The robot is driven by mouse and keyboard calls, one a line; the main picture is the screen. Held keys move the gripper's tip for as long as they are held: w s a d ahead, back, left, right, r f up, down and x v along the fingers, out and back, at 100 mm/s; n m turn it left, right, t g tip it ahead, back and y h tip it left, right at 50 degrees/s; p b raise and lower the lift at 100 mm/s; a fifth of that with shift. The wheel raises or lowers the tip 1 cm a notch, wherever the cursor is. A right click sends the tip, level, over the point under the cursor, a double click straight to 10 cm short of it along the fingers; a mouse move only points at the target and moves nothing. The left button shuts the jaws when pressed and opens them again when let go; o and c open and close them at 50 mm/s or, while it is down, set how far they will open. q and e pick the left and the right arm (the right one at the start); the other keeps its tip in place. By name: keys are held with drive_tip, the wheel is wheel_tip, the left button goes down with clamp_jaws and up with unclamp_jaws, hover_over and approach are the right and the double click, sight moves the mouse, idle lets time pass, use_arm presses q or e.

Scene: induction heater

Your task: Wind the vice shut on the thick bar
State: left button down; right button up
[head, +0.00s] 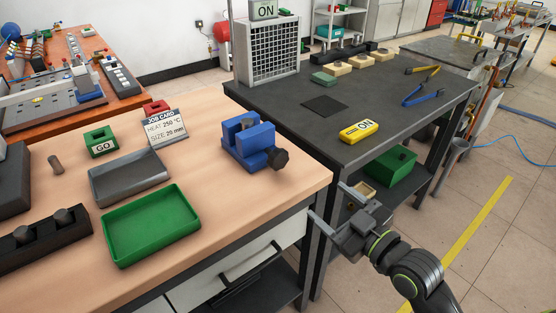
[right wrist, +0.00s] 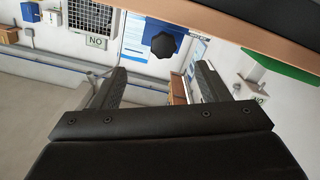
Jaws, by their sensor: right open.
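The blue vice (head: 262,152) stands near the right end of the wooden bench. Its dark knob (head: 278,158) faces the front right. A grey, round-topped piece (head: 248,122) shows between the jaws and looks like the thick bar. I cannot tell whether both jaws touch it. My right gripper (head: 332,208) is open and empty, off the bench's right front edge, apart from the knob and in front of it. In the right wrist view the knob (right wrist: 163,45) shows beyond and between the two spread fingers (right wrist: 160,82). My left gripper is out of view.
A green tray (head: 152,228), a grey tray (head: 128,178), a job card (head: 165,130) and a black block with round pieces (head: 42,240) are on the bench.

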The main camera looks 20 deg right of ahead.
sight(281, 161)
drive_tip(key=shift+n, duration=0.3)
drive_tip(key=x, duration=0.5)
drive_tip(key=r+x, duration=0.1)
drive_tip(key=x, duration=0.4)
drive_tip(key=a+r+x, duration=0.1)
drive_tip(key=x, duration=0.4)
drive_tip(key=shift+w+a, duration=0.15)
drive_tip(key=shift+w, duration=0.05)
drive_tip(key=shift+w+a+p, duration=0.25)
drive_tip(key=shift+w+p, duration=0.05)
drive_tip(key=shift+w, duration=0.3)
drive_tip(key=shift+c, duration=0.3)
